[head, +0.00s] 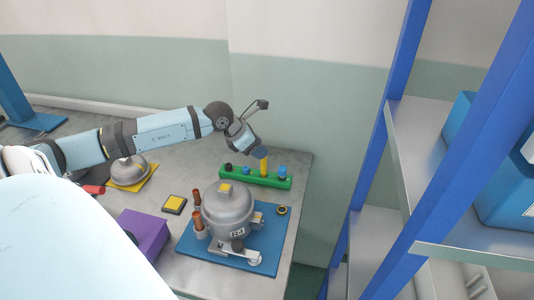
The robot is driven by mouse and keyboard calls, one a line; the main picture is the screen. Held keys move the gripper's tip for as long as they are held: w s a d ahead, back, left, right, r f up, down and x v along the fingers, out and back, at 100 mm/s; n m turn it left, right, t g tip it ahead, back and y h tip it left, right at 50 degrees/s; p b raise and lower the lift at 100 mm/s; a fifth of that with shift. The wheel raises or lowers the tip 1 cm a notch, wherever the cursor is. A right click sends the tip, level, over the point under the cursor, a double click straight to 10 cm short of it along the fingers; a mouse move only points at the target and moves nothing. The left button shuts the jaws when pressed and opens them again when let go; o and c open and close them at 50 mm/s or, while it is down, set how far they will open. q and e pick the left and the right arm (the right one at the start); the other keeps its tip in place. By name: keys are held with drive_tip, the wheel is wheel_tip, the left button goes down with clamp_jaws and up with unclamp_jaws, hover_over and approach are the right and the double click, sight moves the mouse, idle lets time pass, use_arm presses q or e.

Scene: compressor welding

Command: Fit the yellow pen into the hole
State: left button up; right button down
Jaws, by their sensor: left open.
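The yellow pen (265,168) stands upright at the green block (240,179) near the table's back right edge. My left gripper (260,153) is open, with its fingers at the top of the pen. I cannot tell whether the fingers are around the pen or just above it. The pen's lower end meets the block, and the hole there is hidden. My right gripper is not in view.
A grey compressor (228,212) with copper-coloured stubs stands on a blue board (262,262) in front of the block. A purple box (146,231), a yellow-topped square (174,204) and a grey dome (128,170) are to the left. A blue-framed shelf (440,165) is at right.

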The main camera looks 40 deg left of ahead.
use_arm(q)
drive_tip(key=shift+v, duration=2.65)
